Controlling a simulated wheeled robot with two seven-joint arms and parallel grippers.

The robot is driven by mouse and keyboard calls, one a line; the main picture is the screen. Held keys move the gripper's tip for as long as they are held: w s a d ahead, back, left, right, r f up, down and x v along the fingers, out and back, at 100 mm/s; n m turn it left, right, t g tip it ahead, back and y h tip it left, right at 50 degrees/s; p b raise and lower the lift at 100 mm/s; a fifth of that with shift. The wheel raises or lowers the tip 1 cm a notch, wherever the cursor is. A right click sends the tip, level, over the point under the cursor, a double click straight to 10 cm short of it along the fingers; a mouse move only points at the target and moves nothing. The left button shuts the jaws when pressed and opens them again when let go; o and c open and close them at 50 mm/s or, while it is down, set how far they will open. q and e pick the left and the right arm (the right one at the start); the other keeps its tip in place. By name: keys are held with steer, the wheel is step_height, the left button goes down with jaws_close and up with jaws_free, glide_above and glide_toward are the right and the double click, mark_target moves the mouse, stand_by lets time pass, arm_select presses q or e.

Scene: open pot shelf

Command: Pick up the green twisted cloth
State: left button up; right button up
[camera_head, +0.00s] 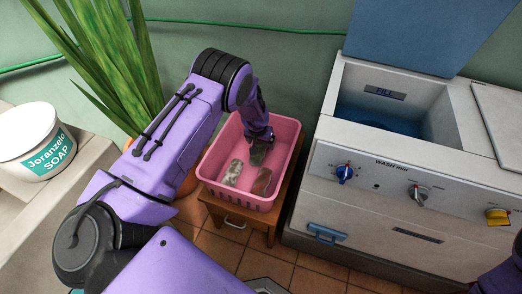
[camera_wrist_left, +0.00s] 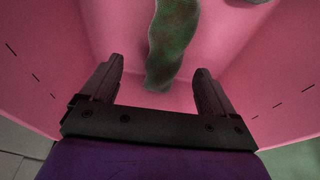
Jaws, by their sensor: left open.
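The green twisted cloth (camera_wrist_left: 172,42) lies in the pink basket (camera_head: 284,159). In the left wrist view its near end reaches between the two fingers of my left gripper (camera_wrist_left: 158,70), with space on both sides. The fingers are open and hold nothing. In the head view my left gripper (camera_head: 262,137) is inside the basket, above a dark green cloth (camera_head: 258,153) that it partly hides. My right gripper is not visible.
A pale cloth (camera_head: 232,172) and a reddish-grey cloth (camera_head: 262,181) also lie in the basket. The basket stands on a small wooden stand (camera_head: 262,218). A washing machine (camera_head: 390,185) is at the right; a potted plant (camera_head: 112,60) and a soap bucket (camera_head: 32,140) are at the left.

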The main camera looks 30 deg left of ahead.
mark_target(260, 146)
arm_select(q)
steer(key=x, duration=0.3)
steer(key=b+x, duration=0.1)
steer(key=shift+a+f, duration=0.3)
steer(key=shift+a, duration=0.05)
steer(key=shift+w+f, duration=0.1)
steer(key=shift+f, duration=0.25)
steer(key=shift+r, duration=0.15)
steer(key=shift+c, duration=0.9)
steer(key=c, duration=1.1)
